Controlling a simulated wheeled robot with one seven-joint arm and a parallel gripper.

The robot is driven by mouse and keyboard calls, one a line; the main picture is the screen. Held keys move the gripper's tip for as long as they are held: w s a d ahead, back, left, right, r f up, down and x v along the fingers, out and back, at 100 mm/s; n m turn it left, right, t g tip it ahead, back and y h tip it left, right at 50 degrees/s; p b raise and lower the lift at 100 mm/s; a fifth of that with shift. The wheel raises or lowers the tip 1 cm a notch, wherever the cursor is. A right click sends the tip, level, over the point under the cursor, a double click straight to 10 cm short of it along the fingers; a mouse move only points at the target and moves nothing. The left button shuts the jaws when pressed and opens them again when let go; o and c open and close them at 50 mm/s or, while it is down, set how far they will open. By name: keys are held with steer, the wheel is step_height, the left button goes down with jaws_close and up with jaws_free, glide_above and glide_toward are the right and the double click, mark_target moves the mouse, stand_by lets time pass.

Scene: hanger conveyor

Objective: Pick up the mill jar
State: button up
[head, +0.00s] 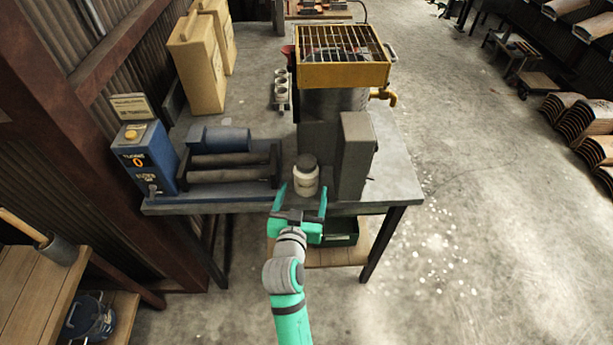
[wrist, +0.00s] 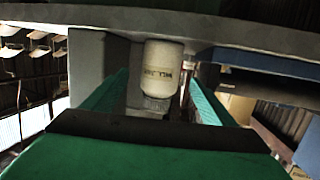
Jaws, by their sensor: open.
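The mill jar (head: 306,177) is a small cream jar with a dark grey lid, upright near the front edge of the grey metal table. In the wrist view the jar (wrist: 162,68) appears upside down, with its "MILL JAR" lettering facing the camera. My gripper (head: 296,200) is open, with its two green fingers pointing at the jar, one to each side of it. In the wrist view the jar is between the fingers (wrist: 157,92). I cannot tell whether either finger touches it.
A tall grey block (head: 356,155) stands close to the right of the jar. A roller unit (head: 232,165) and a blue box (head: 146,158) are to the left. A yellow grated hopper (head: 342,75) stands behind. The table's front edge (head: 365,207) is below the jar.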

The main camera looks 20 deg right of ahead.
mark_target(306, 185)
steer(key=shift+x, duration=1.05)
steer(key=shift+w+d+f, duration=0.1)
steer(key=shift+w+d, duration=0.25)
steer(key=w, duration=0.2)
steer(key=w+f, duration=0.1)
steer(key=shift+d, duration=0.3)
steer(key=shift+w+d+f, duration=0.1)
steer(key=shift+w+d, duration=0.3)
steer(key=shift+w, duration=0.05)
steer(key=shift+d, duration=0.1)
steer(key=c, duration=1.7)
steer(key=shift+c, duration=0.2)
